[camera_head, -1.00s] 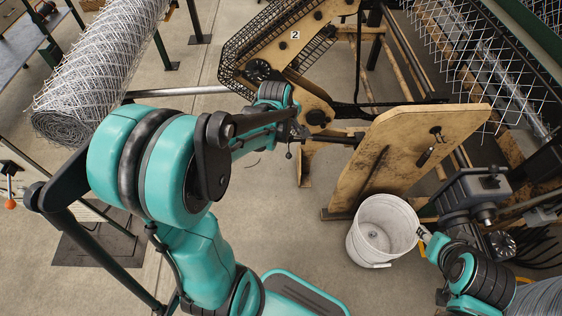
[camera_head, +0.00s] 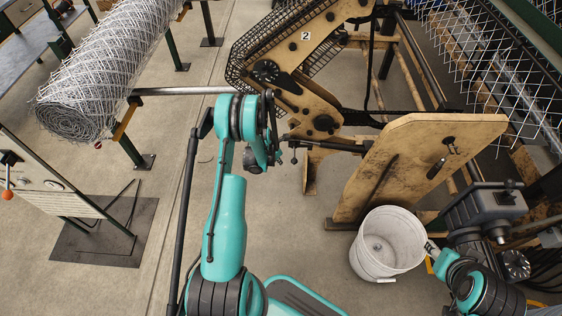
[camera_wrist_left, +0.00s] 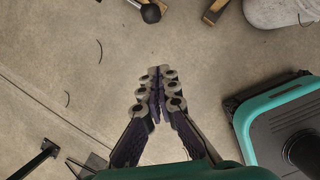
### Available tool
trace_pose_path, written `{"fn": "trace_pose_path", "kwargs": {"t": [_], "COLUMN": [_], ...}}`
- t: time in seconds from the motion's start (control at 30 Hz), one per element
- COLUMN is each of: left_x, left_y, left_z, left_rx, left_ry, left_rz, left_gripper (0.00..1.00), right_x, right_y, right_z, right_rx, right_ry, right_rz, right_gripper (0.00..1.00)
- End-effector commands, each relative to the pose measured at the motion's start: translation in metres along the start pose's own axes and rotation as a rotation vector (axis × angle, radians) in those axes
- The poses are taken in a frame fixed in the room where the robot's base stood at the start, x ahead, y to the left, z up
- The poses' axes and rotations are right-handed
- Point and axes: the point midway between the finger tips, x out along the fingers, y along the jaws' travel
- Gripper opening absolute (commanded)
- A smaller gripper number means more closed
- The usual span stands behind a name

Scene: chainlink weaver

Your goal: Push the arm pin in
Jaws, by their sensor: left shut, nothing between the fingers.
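The machine arm (camera_head: 310,60), a tan plate marked 2 with a dark mesh guard, slopes down to a pivot near the middle of the head view. A dark rod with a black ball end (camera_head: 294,160) hangs beside its lower end. The ball end also shows at the top of the left wrist view (camera_wrist_left: 150,13). I cannot tell which part is the arm pin. My left gripper (camera_head: 250,163) is left of the ball end and apart from it. In the left wrist view its fingers (camera_wrist_left: 157,80) are together and empty, over bare floor.
A white bucket (camera_head: 387,245) stands on the floor below a tan side panel (camera_head: 420,150). A mesh roll (camera_head: 110,75) lies at upper left. A control box with an orange knob (camera_head: 7,194) is at far left. Floor between is clear.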

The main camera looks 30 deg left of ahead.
Motion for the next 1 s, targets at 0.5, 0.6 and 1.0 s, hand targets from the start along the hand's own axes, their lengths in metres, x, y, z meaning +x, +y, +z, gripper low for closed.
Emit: {"fn": "trace_pose_path", "kwargs": {"t": [0.5,0.6,1.0], "left_x": [0.088,0.091,0.091], "left_y": [-0.001,0.0,0.0], "left_z": [0.023,0.031,0.037], "left_rx": [0.005,0.003,0.003], "left_ry": [0.0,0.0,0.0], "left_rz": [0.0,0.0,0.001], "left_gripper": [0.0,0.0,0.0], "right_x": [0.034,0.036,0.037], "right_y": [0.0,0.0,0.0], "right_z": [0.024,0.026,0.026], "right_rx": [0.0,0.0,0.0], "right_ry": [0.0,0.0,0.0], "right_rz": [0.0,0.0,0.0], "right_gripper": [0.4,0.4,0.4]}}
